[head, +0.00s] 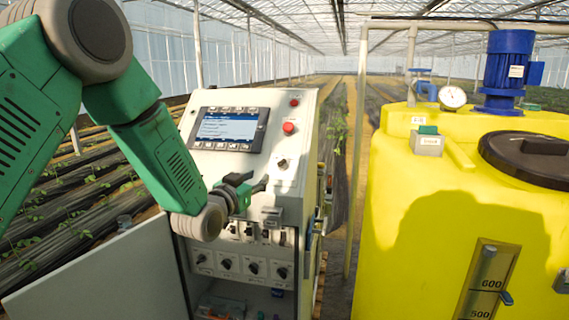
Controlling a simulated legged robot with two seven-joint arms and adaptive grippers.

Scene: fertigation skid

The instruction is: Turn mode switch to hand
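A black rotary switch (282,163) sits on the sloped upper face of the pale control cabinet (205,170), below a red button (289,128). Which way it points and its label are too small to read. My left gripper (262,183) is in front of the cabinet face, just below and left of this switch, and appears apart from it. Its dark fingers point up and right. They are small and seen from the side, so the gap between them is unclear. My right gripper is not in view.
A screen (229,129) is at the upper left of the cabinet. Several knobs (226,264) line its lower panel, and an open door (105,275) extends left. A yellow tank (420,210) with a blue motor (508,70) stands right. A narrow gap separates tank and cabinet.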

